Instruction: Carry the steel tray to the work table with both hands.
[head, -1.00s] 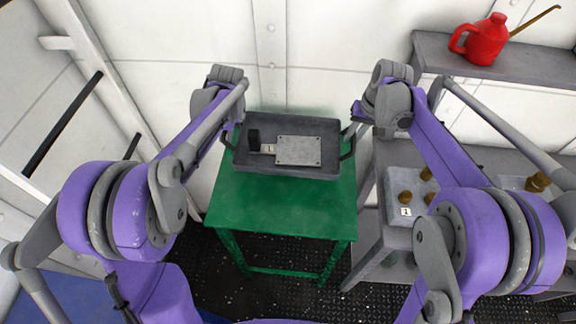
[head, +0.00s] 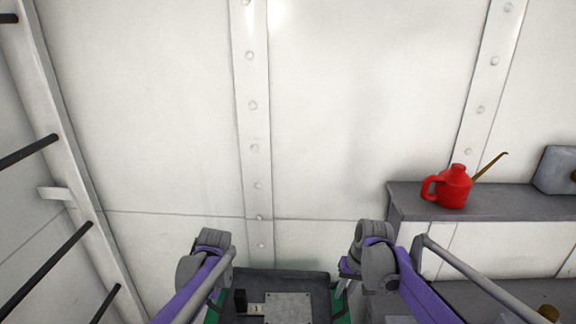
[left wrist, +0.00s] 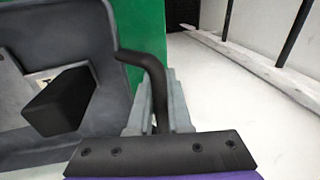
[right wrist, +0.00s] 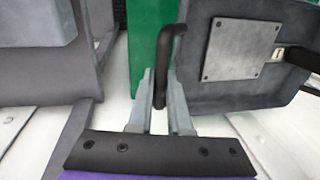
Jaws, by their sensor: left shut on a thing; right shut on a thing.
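The dark grey steel tray (head: 318,282) shows at the bottom edge of the head view, cut off by the frame. It holds a pale metal plate (head: 288,306) and a black block (head: 240,300). My left gripper (left wrist: 158,105) is shut on the tray's black handle (left wrist: 156,75) at its left end. My right gripper (right wrist: 160,95) is shut on the other handle (right wrist: 165,45). A green table (head: 343,308) shows around the tray; it also shows in the left wrist view (left wrist: 140,25). I cannot tell whether the tray touches it.
A grey shelf (head: 410,205) with a red oil can (head: 453,188) stands at the right. A grey bench surface (head: 480,295) lies below it. A riveted white wall (head: 330,120) rises behind the tray, and dark bars (head: 30,152) are at the left.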

